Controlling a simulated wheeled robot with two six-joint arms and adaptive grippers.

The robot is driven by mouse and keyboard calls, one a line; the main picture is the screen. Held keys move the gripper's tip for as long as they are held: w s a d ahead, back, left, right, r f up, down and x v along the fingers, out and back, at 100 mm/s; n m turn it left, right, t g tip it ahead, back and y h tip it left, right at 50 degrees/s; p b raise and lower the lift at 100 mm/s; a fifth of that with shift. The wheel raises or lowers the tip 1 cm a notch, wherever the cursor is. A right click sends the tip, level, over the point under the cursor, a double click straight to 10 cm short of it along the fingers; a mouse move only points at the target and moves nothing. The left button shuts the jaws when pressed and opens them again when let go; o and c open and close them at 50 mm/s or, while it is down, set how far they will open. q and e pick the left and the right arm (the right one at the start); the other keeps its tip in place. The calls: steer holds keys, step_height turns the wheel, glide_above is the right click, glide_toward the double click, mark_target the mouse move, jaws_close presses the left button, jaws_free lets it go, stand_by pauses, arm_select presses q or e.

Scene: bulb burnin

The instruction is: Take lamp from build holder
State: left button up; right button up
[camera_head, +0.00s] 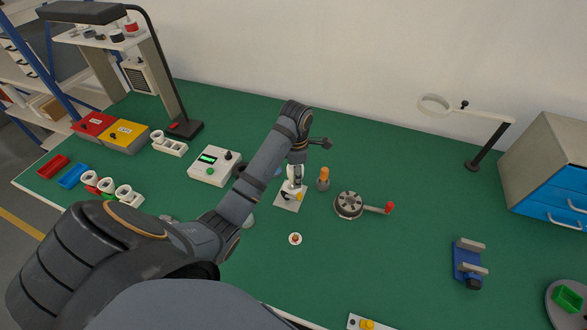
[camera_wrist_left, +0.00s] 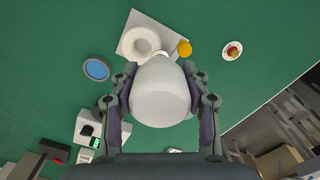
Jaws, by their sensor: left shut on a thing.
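My left gripper (camera_wrist_left: 160,105) is shut on a white, rounded lamp (camera_wrist_left: 160,92), one finger on each side, in the left wrist view. The build holder (camera_wrist_left: 127,50) is a white square plate with a white ring and a yellow knob, just beyond the lamp. The ring looks open, and the lamp's narrow end overlaps the plate's edge; I cannot tell whether they touch. In the head view my left gripper (camera_head: 296,168) reaches down over the holder (camera_head: 284,205), and my arm and gripper hide most of the lamp. My right gripper is not in view.
A grey box with a green display (camera_head: 215,166) stands left of the holder. An orange-topped post (camera_head: 323,179) and a round device with a red-knobbed handle (camera_head: 349,204) stand close on its right. A small round disc (camera_head: 295,239) lies in front.

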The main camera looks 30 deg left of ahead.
arm_select(q)
steer(key=r+p, duration=0.1)
steer(key=s+d+r+p, duration=0.1)
steer(key=r+p, duration=0.1)
steer(key=shift+s+d+r, duration=0.2)
steer(key=shift+d, duration=0.1)
steer(key=s+d+r+p, duration=0.2)
steer(key=s+d+p, duration=0.3)
steer(key=d, duration=0.1)
steer(key=shift+s+d+r, duration=0.25)
steer(key=shift+s+r, duration=0.1)
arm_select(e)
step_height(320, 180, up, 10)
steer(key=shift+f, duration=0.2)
arm_select(q)
steer(key=shift+r, duration=0.1)
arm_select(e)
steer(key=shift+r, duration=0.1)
arm_select(q)
step_height(320, 180, up, 4)
steer(key=p, duration=0.6)
steer(key=shift+r, duration=0.15)
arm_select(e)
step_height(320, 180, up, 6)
